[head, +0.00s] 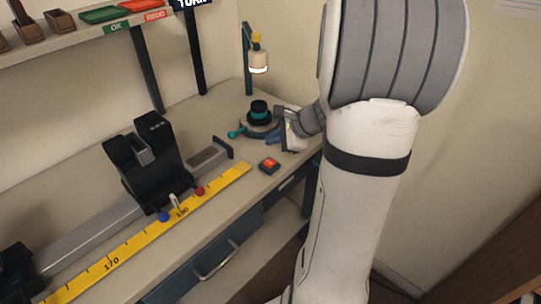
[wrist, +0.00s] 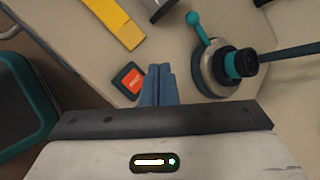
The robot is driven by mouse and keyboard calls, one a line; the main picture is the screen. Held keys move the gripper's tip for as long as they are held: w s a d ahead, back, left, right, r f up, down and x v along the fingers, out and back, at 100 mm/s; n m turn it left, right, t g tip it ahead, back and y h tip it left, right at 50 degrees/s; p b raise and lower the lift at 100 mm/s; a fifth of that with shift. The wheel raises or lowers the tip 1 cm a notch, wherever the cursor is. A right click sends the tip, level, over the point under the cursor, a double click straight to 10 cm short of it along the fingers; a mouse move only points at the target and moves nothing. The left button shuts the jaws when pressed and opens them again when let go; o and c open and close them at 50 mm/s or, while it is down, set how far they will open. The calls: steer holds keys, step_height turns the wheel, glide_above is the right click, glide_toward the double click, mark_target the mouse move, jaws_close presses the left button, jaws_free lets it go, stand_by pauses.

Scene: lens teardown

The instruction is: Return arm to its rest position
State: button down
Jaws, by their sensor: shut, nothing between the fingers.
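My gripper (head: 272,138) is at the right end of the workbench in the head view, with my white arm reaching down to it from the right. In the wrist view its two blue-grey fingers (wrist: 157,84) are together with nothing between them. Beside the fingers is a round dark device (wrist: 222,68) with a teal centre and a teal ball-ended lever; in the head view this device (head: 259,114) stands just behind my gripper. A small black box with an orange-red top (wrist: 130,79) lies on the other side of the fingers. I cannot tell whether the fingers touch anything.
A yellow ruler (head: 130,244) runs along the bench (head: 218,110) front, beside a rail with a black carriage (head: 146,162). Red and blue balls sit by the ruler. A lamp (head: 258,58) hangs above the device. A shelf with green and red trays (head: 141,5) is behind. A drawer (head: 215,262) is below.

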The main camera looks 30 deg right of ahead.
steer(key=shift+r, duration=0.2)
stand_by(0.3)
steer(key=s+a+r+n+g+p, duration=0.2)
steer(key=s+a+r+n, duration=0.15)
steer(key=a, duration=0.25)
steer(key=s+a+r+n+g+p, duration=0.2)
steer(key=s+a+r+n, duration=0.1)
steer(key=a+n, duration=0.2)
steer(key=s+a+r+n+h+p, duration=0.1)
steer(key=s+r+n+h+p, duration=0.1)
steer(key=s+n, duration=0.4)
steer(key=s+a+r+n+g+h+p, duration=0.1)
steer(key=s+a+r+n+h, duration=0.1)
steer(key=s+n, duration=0.3)
steer(key=shift+s+a+r+n+h+p, duration=0.35)
steer(key=shift+r+n, duration=0.2)
steer(key=shift+r, duration=0.2)
